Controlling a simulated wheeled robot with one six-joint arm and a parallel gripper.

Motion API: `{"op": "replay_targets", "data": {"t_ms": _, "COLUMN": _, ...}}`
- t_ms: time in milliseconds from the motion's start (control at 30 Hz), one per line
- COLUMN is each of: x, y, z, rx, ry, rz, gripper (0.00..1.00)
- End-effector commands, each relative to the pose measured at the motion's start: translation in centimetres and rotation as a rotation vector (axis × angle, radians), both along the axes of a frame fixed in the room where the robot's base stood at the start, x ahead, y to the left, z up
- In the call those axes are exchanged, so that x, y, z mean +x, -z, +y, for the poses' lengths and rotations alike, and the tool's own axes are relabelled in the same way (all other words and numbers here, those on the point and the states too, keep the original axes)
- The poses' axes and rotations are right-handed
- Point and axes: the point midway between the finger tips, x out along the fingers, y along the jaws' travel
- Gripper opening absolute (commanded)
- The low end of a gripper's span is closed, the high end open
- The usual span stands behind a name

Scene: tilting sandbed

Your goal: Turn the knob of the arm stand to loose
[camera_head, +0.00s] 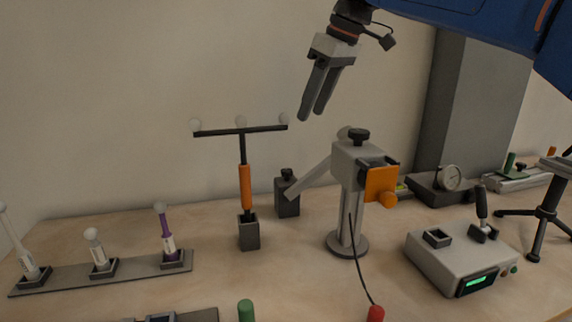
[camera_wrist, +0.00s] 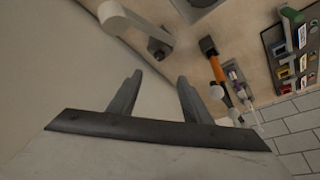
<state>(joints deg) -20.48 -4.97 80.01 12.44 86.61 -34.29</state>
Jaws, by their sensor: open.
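The arm stand (camera_head: 346,213) is a grey post on a round base, with a grey head and a light slanted arm reaching down to the left. A black knob (camera_head: 358,135) sits on top of the head. An orange block (camera_head: 380,184) is on its right side. My gripper (camera_head: 311,114) is open and empty, up and to the left of the knob, apart from it. In the wrist view, my gripper (camera_wrist: 160,76) shows two spread fingers with nothing between them. The stand's light arm (camera_wrist: 134,22) appears at the top; the knob is not clearly visible there.
A T-shaped stand with an orange grip (camera_head: 245,187) and a dark block (camera_head: 287,195) stand left of the arm stand. A rack with several tools (camera_head: 120,272) is at left. A grey box with a green display (camera_head: 450,262) is at right, and a dial gauge (camera_head: 449,178) behind.

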Motion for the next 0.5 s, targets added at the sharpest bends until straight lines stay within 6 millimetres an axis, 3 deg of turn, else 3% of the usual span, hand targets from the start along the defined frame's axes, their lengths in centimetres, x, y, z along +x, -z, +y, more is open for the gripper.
{"op": "replay_targets", "data": {"t_ms": 233, "x": 0.2, "y": 1.1, "z": 0.2, "rx": 0.009, "ry": 0.036, "rz": 0.002, "gripper": 0.45}}
{"op": "replay_targets", "data": {"t_ms": 500, "x": 1.1, "y": 5.2, "z": 1.6, "rx": 0.007, "ry": 0.034, "rz": 0.003, "gripper": 0.45}}
